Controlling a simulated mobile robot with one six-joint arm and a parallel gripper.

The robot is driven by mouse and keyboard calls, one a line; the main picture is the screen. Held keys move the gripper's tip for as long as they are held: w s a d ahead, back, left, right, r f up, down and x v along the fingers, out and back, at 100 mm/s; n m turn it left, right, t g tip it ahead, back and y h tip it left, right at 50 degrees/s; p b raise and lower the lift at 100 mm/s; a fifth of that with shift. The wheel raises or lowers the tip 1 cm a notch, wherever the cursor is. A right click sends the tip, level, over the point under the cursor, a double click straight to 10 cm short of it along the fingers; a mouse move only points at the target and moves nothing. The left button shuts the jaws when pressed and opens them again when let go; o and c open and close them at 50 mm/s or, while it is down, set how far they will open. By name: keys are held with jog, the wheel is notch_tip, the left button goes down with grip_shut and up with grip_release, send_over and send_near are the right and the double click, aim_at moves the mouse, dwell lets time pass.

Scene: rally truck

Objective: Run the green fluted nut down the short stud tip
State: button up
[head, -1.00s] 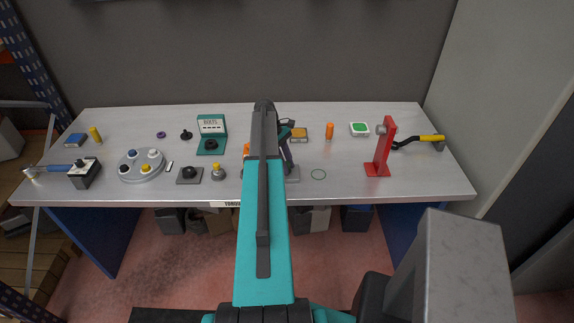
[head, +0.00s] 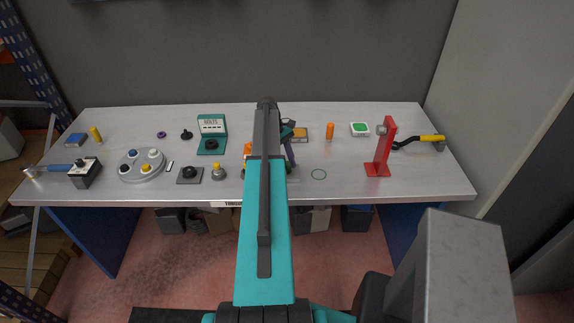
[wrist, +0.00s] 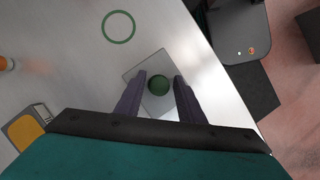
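In the wrist view the green fluted nut (wrist: 159,86) shows as a dark green round top over a pale grey square plate (wrist: 134,77). My gripper (wrist: 159,77) is open, with one dark purple-grey finger on each side of the nut and a small gap visible on both sides. I cannot tell the height of the fingertips against the nut. The stud tip is not visible in either view. In the head view my arm hides the nut and most of my gripper; one finger (head: 289,153) shows at the right of the arm.
A thin ring (head: 319,174) lies on the table (head: 345,190) near the plate; it looks green in the wrist view (wrist: 118,27). A red stand (head: 384,150) is farther right, and an orange cylinder (head: 330,130) stands behind.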

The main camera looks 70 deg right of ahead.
jog(key=shift+n+h, duration=0.3)
jog(key=shift+n, duration=0.6)
jog(key=shift+n+h, duration=0.4)
jog(key=shift+n, duration=0.5)
jog(key=shift+n+h, duration=0.3)
jog(key=shift+n, duration=0.5)
jog(key=shift+n, duration=0.5)
jog(key=shift+n+h, duration=0.3)
jog(key=shift+n, duration=0.1)
